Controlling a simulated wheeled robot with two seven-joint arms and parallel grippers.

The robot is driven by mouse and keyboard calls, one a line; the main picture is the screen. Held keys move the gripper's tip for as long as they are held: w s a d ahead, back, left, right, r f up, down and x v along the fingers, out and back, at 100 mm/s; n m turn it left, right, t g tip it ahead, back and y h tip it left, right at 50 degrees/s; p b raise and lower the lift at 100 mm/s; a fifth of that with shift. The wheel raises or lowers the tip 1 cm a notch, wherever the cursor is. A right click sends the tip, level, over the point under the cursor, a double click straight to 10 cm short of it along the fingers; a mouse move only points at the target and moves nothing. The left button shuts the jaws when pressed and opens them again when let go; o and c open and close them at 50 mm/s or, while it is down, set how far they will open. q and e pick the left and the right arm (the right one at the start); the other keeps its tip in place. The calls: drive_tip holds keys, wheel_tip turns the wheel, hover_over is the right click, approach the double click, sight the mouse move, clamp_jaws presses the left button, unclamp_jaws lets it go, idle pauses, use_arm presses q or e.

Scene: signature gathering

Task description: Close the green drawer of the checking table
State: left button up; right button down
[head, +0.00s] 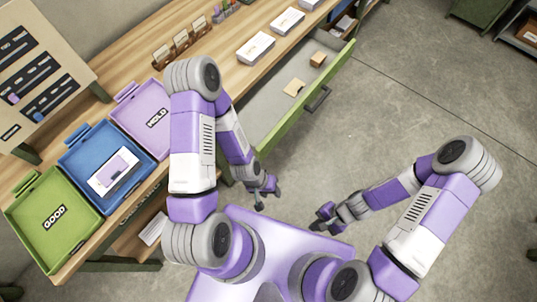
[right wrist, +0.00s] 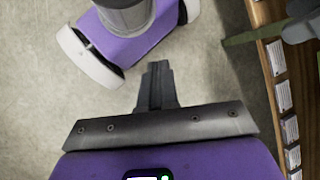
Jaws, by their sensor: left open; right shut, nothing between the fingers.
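The green drawer (head: 286,127) stands pulled out from the wooden checking table (head: 222,58). Its long green front has a dark handle (head: 318,98) on the outer face, and small tan blocks lie inside. My left gripper (head: 263,203) is open and empty, near the drawer's lower end in the head view and apart from the handle. My left arm hides part of the table and drawer. My right gripper (head: 316,224) is shut and empty, farther from the drawer. Its closed fingers also show in the right wrist view (right wrist: 157,72).
Green (head: 84,238), blue (head: 72,158) and purple (head: 122,108) trays stand on the table, with a white-and-purple card in the blue one. White boxes (head: 255,48) lie farther along. Grey floor (head: 400,110) beyond the drawer front is clear.

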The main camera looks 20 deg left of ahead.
drive_tip(key=s+a+f+m+g+y+b, duration=0.1)
drive_tip(key=a+f+m+g+y+b, duration=0.15)
drive_tip(key=a+m+y, duration=0.2)
drive_tip(key=m+t+y+b, duration=0.8)
drive_tip(key=m+t, duration=0.3)
drive_tip(key=t, duration=0.1)
approach(267, 151)
drive_tip(key=x, duration=0.2)
drive_tip(key=b+x, duration=0.2)
drive_tip(key=x, duration=0.1)
drive_tip(key=shift+a+r, duration=0.25)
drive_tip(key=shift+a, duration=0.1)
use_arm(q)
wheel_tip(267, 151, down, 14)
drive_tip(key=shift+f+b, duration=0.25)
drive_tip(key=shift+b, duration=0.05)
use_arm(e)
drive_tip(key=shift+w+a+r, duration=0.1)
drive_tip(key=shift+w+a, duration=0.1)
drive_tip(key=shift+a, duration=0.3)
